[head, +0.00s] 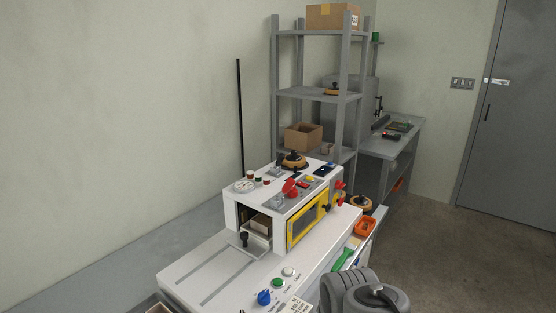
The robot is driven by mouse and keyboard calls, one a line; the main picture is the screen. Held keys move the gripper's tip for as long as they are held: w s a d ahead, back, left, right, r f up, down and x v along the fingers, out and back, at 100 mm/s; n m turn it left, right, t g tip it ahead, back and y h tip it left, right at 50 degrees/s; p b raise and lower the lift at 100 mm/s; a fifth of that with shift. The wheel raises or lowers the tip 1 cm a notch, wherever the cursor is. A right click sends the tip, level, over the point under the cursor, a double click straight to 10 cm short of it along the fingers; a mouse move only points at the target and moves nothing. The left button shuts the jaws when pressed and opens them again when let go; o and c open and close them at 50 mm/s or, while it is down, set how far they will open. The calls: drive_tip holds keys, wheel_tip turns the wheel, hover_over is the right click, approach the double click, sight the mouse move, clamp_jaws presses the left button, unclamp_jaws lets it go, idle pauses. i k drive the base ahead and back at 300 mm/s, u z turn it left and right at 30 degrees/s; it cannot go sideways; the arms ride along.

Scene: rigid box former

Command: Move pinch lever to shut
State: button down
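The box former is a white machine (233,212) standing on a white bench (195,265), with a yellow-framed window (306,219) on its right side. A red lever (290,187) stands on its top, and red and black parts (338,196) show at its right end. A black-knobbed handle (244,238) stands at the front opening, where a tan box-like piece (259,224) sits inside. I cannot tell which of these is the pinch lever, or its position. Grey rounded links of my arm show at the bottom right; my gripper fingers are not visible.
Blue (264,297) and green (278,283) knobs sit on the bench front. An orange tray (365,227) and green tool (344,257) lie along its right side. Behind stand a grey shelf rack (318,94) and side table (408,145). Floor (460,250) at right is clear.

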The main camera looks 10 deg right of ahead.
sight(281, 155)
drive_tip(key=z, duration=1.8)
drive_tip(key=i, duration=2.1)
drive_tip(key=u, duration=1.95)
